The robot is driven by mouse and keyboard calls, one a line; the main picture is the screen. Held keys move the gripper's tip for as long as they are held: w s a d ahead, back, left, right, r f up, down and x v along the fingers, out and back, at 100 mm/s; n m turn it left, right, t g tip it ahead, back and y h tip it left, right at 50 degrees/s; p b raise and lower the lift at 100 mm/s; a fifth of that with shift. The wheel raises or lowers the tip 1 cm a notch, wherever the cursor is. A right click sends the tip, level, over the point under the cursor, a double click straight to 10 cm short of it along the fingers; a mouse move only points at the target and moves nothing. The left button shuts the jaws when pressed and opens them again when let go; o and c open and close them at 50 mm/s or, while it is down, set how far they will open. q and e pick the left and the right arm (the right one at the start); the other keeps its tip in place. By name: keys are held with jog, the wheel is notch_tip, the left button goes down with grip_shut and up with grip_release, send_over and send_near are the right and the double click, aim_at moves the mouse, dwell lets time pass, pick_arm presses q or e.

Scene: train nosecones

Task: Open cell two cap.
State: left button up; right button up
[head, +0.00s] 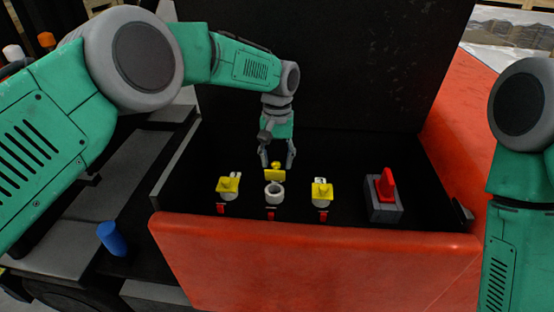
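Three small cells stand in a row inside the open black compartment. The middle cell (274,192) shows an open, round grey-white mouth. Its yellow cap (274,173) stands raised behind the mouth. The left cell's yellow cap (228,185) and the right cell's yellow cap (321,190) sit over their cells. My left gripper (277,163) points down just behind and above the middle cap. Its fingers are spread with a gap between them, and I cannot tell whether one touches the cap. My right arm shows at the right edge; its gripper is out of view.
A red switch handle (386,184) stands on a grey block (383,208) right of the cells. Small red tabs (270,214) sit in front of the cells. The orange front wall (315,260) and tall black panel (330,65) bound the compartment. A blue peg (112,238) is at left.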

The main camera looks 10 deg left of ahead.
pick_arm(q)
jog(key=shift+r, duration=0.3)
notch_tip(320, 180, up, 7)
jog(key=shift+w+f, duration=0.15)
jog(key=shift+w, duration=0.3)
